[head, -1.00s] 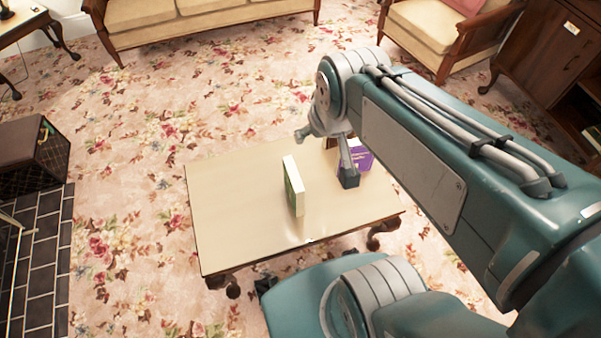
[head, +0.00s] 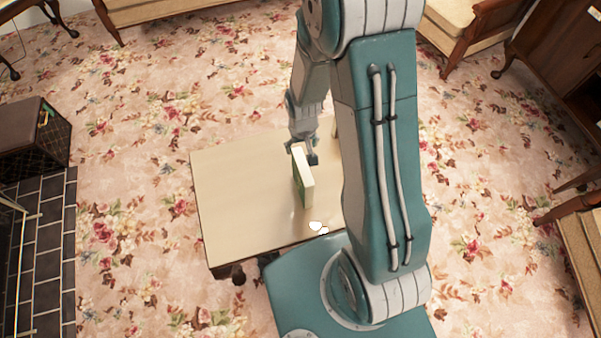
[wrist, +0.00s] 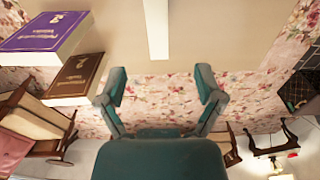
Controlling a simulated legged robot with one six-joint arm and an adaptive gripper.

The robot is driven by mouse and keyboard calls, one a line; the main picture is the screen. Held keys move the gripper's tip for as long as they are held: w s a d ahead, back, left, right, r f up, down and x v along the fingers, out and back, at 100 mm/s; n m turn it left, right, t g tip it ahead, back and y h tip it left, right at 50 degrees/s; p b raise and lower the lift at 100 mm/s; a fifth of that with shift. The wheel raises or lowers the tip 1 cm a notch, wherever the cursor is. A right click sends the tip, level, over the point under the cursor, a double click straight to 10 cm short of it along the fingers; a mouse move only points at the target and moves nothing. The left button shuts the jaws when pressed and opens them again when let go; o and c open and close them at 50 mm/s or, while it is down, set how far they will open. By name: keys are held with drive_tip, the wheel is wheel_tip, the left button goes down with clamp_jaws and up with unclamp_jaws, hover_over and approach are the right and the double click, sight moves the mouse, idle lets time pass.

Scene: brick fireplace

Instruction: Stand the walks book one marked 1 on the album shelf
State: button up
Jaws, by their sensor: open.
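A book with a green cover and pale page edges (head: 305,182) stands upright on the low table (head: 235,190); I cannot read a number on it. In the wrist view its pale edge (wrist: 156,25) shows at the top middle, ahead of the gap between my fingers. My gripper (head: 303,150) is at the far end of this book, with its fingers apart and nothing between them in the wrist view (wrist: 160,88). A purple book (wrist: 45,32) and a brown book (wrist: 75,78), seemingly marked 2, are to the left there. I cannot identify the album shelf.
The left part of the table is bare. A dark wooden cabinet (head: 562,60) stands at the upper right, and a dark box (head: 35,135) at the left beside black hearth tiles (head: 45,240). Armchair and sofa are at the back. Patterned carpet (head: 130,200) lies around the table.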

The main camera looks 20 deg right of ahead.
hover_over(303, 171)
drive_tip(key=w, duration=0.2)
drive_tip(key=shift+g, duration=0.3)
drive_tip(key=f, duration=0.5)
drive_tip(key=shift+s, duration=0.2)
drive_tip(key=f, duration=1)
drive_tip(key=shift+d+f, duration=0.25)
drive_tip(key=shift+f, duration=0.05)
drive_tip(key=shift+w, duration=0.1)
clamp_jaws()
